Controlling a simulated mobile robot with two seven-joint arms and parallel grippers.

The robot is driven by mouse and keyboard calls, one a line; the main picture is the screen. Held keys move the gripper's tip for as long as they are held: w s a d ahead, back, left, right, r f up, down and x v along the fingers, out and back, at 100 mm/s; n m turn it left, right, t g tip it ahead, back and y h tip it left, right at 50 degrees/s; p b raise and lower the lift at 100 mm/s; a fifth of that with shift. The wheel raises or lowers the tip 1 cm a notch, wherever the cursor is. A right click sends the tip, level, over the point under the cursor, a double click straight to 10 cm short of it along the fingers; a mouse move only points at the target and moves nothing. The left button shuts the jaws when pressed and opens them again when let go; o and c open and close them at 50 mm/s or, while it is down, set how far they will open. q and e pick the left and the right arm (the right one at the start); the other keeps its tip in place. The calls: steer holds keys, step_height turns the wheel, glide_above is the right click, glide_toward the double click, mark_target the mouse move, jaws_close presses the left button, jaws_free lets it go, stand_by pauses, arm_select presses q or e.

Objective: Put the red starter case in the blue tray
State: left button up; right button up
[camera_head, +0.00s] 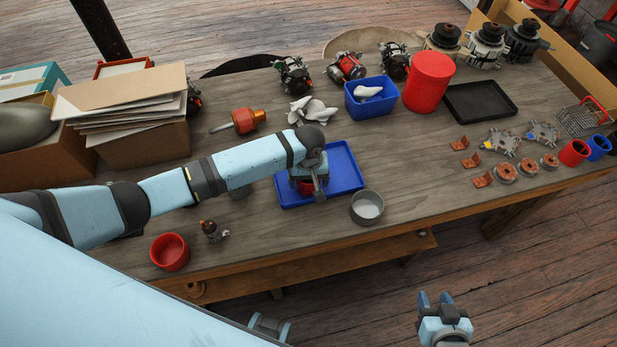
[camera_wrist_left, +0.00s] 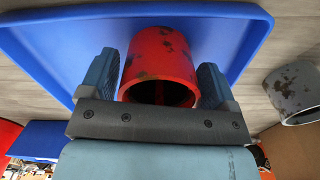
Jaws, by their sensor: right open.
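The red starter case (camera_wrist_left: 160,62) is a worn, hollow red cylinder with its open end toward the camera in the left wrist view. The tray also fills the background of the wrist view (camera_wrist_left: 60,45). Whether the case touches the tray floor is hard to tell. My right gripper (camera_head: 436,300) is open and empty, beyond the table's front edge.
A grey cup (camera_head: 366,208) stands just right of the tray. A red cup (camera_head: 170,252) and a small part (camera_head: 212,231) are at the front left. A blue bin (camera_head: 370,97) and red canister (camera_head: 428,82) stand behind. Copper parts (camera_head: 505,172) lie at right.

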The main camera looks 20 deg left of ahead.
arm_select(q)
steer(key=shift+o, duration=0.8)
step_height(320, 180, up, 12)
steer(key=s+d+f+m+t+h, duration=0.1)
steer(key=s+f+t, duration=0.1)
steer(key=s, duration=0.2)
steer(key=s+d+f+m+t+h, duration=0.1)
steer(key=s+f+m+t+h, duration=0.1)
steer(key=s+f, duration=0.1)
steer(key=s+d+f+m+t+h, duration=0.2)
steer(key=s+f+t, duration=0.1)
steer(key=s, duration=0.2)
steer(key=shift+s+f, duration=0.2)
steer(key=shift+f, duration=0.05)
steer(key=s+a+m+t, duration=0.1)
steer(key=s, duration=0.1)
steer(key=s+a+f+m+t+y, duration=0.1)
steer(key=s+a, duration=0.1)
steer(key=s, duration=0.1)
steer(key=s+a+t, duration=0.1)
steer(key=s+a, duration=0.1)
steer(key=s, duration=0.1)
steer(key=shift+a+f+m+y, duration=0.15)
steer(key=shift+f+m+y, duration=0.15)
steer(key=shift+m, duration=0.1)
steer(key=shift+s+a+t, duration=0.3)
steer(key=shift+s+t, duration=0.05)
steer(key=shift+t, duration=0.15)
steer(key=shift+r, duration=0.1)
